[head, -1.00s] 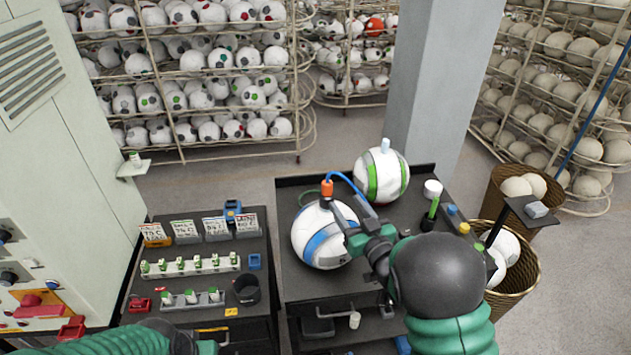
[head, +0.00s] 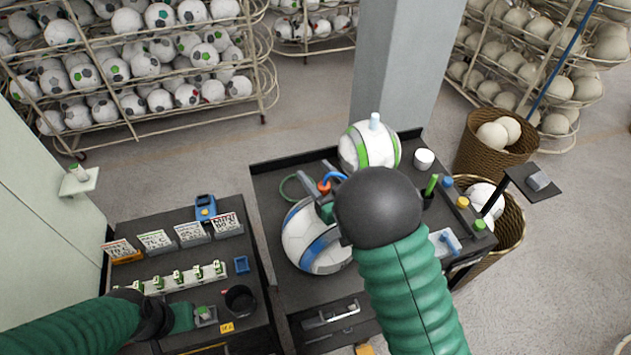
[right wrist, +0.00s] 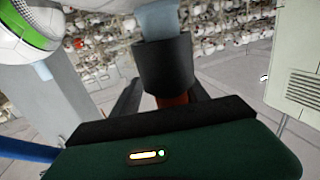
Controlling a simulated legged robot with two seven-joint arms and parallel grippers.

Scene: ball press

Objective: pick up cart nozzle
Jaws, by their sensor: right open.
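The cart nozzle (head: 324,187) is an orange piece with a blue hose, at the top of a white ball with a blue band (head: 318,240) on the right-hand cart. My right gripper (head: 316,190) is open at the nozzle, and my dark wrist hides part of it. In the right wrist view, a dark collar (right wrist: 164,66) with an orange-red part below it stands between the two spread black fingers (right wrist: 162,100). I cannot tell whether they touch it. My left gripper (head: 203,316) is low over the left cart, by a small green-topped part; its jaws are unclear.
A green-striped ball (head: 368,147) with a pale blue top stands behind on the right cart (head: 265,185). A white cup (head: 424,159) is at its back right. The left cart (head: 130,225) holds label cards and a rack of green-topped parts. Wicker baskets (head: 478,158) stand right.

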